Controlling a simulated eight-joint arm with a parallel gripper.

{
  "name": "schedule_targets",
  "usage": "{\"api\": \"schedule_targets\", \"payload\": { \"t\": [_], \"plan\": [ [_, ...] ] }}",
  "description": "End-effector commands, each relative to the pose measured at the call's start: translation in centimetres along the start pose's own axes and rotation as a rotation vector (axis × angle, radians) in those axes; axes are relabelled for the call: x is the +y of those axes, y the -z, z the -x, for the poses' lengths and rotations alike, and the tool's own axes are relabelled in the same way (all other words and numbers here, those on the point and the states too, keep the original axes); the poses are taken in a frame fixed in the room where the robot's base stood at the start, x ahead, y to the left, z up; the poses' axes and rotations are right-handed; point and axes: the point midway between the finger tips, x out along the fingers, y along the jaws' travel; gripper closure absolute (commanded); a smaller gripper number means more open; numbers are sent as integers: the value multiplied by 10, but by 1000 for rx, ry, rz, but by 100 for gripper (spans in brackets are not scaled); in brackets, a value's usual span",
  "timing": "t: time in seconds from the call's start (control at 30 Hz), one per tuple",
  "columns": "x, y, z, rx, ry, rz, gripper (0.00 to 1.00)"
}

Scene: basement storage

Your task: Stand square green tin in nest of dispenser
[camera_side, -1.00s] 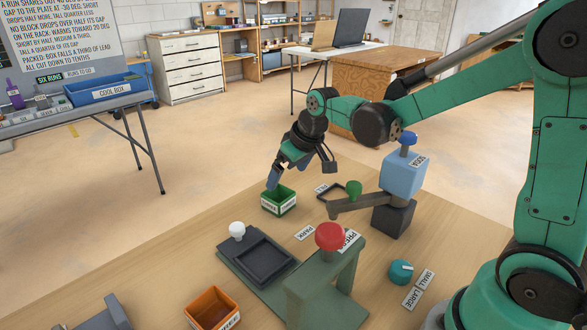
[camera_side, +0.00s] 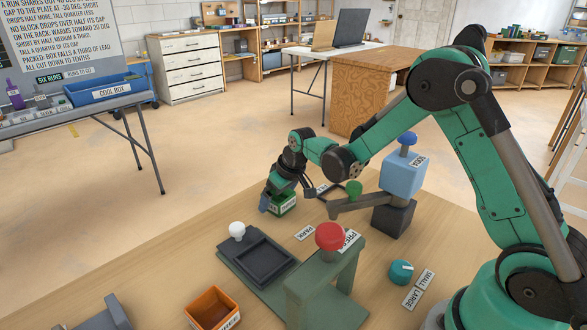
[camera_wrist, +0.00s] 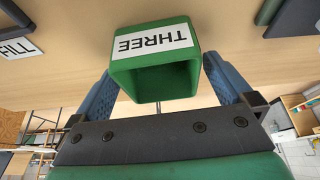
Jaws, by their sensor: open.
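The square green tin (camera_side: 285,207) stands on the table, its mouth facing up. In the wrist view the tin (camera_wrist: 120,70) is large, with a white label reading THREE. My gripper (camera_side: 275,203) is low over it. Its blue fingers lie on either side of the tin in the wrist view, open, with a visible gap at least on the right. The dispenser is a blue block (camera_side: 401,172) on a dark base, with a grey arm and green knob. Its dark square nest shows in part at the top left of the wrist view (camera_wrist: 14,14), beside the FILL label; my gripper and the dispenser arm partly hide it in the side view.
A press with a red knob (camera_side: 329,236) stands in front, beside a dark tray (camera_side: 264,262) with a white knob. An orange tin (camera_side: 204,315) is at the front left. A teal dial (camera_side: 400,272) lies right. Bare table lies between the green tin and the dark tray.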

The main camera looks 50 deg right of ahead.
Motion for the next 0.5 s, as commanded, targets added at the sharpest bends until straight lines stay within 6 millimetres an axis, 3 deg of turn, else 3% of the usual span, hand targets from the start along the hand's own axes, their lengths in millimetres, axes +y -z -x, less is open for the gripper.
{"api": "schedule_targets", "payload": {
  "t": [0.17, 0.47, 0.5],
  "plan": [
    [0, 0, 0, 0, 0, 0, 0],
    [0, 0, 0, 0, 0, 0, 82],
    [0, 0, 0, 0, 0, 0, 84]
  ]
}}
